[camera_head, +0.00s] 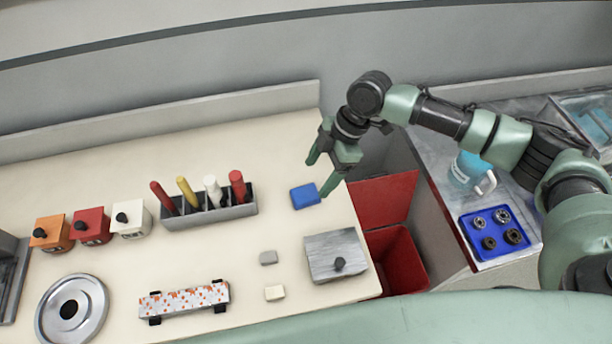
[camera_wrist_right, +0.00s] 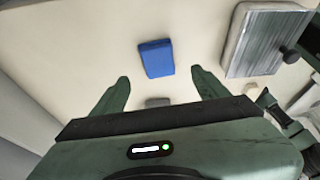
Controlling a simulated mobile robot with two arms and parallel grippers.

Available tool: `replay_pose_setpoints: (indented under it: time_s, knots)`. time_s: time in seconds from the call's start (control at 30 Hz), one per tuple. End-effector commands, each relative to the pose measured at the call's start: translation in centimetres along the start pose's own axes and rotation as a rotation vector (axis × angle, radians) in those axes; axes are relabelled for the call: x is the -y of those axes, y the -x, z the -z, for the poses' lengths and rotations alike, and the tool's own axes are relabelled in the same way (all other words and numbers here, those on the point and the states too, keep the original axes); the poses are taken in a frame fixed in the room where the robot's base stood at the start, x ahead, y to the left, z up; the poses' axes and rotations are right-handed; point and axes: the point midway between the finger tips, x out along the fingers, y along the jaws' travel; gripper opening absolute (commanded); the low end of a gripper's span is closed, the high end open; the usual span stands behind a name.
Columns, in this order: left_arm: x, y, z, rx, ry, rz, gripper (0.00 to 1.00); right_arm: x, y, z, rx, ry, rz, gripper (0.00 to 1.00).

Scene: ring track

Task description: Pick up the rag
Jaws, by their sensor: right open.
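The rag looks to be the flat blue folded piece (camera_head: 305,195) lying on the cream tabletop near its right edge. In the right wrist view the blue piece (camera_wrist_right: 156,58) lies just beyond the fingertips, roughly centred between them. My right gripper (camera_head: 320,176) is open and empty, above the tabletop beside the blue piece. Its two fingers (camera_wrist_right: 160,77) are spread apart in the wrist view. I cannot tell the exact height of the fingertips above the table. My left gripper is not in view.
A grey holder (camera_head: 215,212) with upright markers stands left of the blue piece. A grey lidded box (camera_head: 336,256) is nearer the front. Small grey (camera_head: 268,258) and cream (camera_head: 275,293) blocks lie between. A red bin (camera_head: 405,265) stands beyond the table's right edge.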

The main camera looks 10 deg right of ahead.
Motion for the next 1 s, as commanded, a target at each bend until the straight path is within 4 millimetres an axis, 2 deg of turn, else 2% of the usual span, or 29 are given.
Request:
replay_pose_setpoints:
  time_s: [0.2, 0.37, 0.53, 0.7, 0.9, 0.93, 1.0]
  knots:
    - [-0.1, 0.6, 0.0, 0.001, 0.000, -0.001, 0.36, 0.1, -1.8, 0.1, 0.000, 0.000, 0.005, 0.75]
    - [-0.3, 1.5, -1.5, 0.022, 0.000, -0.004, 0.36, 0.0, -3.4, 0.2, 0.000, 0.000, 0.004, 0.75]
    - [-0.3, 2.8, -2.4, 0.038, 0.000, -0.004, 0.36, 0.0, -6.1, 0.1, 0.001, -0.002, 0.004, 0.75]
    - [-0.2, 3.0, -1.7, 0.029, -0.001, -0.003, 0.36, -0.1, -7.7, -0.1, 0.001, -0.002, 0.002, 0.75]
    - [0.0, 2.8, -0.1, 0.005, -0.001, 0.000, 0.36, -0.1, -7.9, -0.1, 0.000, -0.001, 0.001, 0.75]
    - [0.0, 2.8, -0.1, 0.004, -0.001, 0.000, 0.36, -0.1, -7.9, -0.1, 0.000, -0.001, 0.001, 0.72]
    - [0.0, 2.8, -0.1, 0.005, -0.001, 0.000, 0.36, -0.1, -7.9, -0.1, 0.000, -0.001, 0.001, 0.52]
